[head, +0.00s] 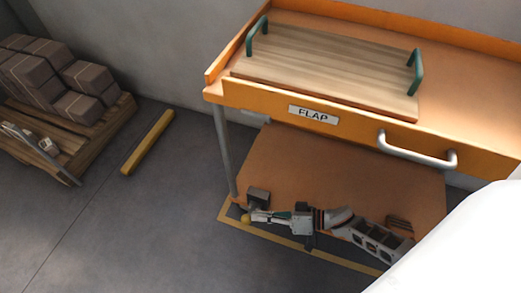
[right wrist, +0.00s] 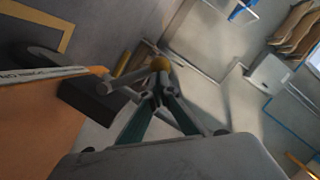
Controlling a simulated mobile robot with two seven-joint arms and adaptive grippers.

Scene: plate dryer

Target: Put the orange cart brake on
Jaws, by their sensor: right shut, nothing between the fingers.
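The orange cart (head: 375,128) stands at the right in the head view, with a "FLAP" label on its front. Its brake lever (right wrist: 125,82), a grey rod with a yellow ball knob (right wrist: 160,63), sticks out beside a dark block in the right wrist view. The knob (head: 246,218) also shows at the cart's lower left corner in the head view. My right gripper (head: 256,217) is shut and empty, its fingertips (right wrist: 158,88) right at the knob. I cannot tell whether they touch it. My left gripper is not in view.
A wooden board (head: 330,70) with green handles lies on the cart. The cart has a grey handle (head: 418,158) and lower shelf (head: 300,165). A pallet (head: 112,122) with boxes and a yellow bar (head: 148,143) are at the left. Floor between is clear.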

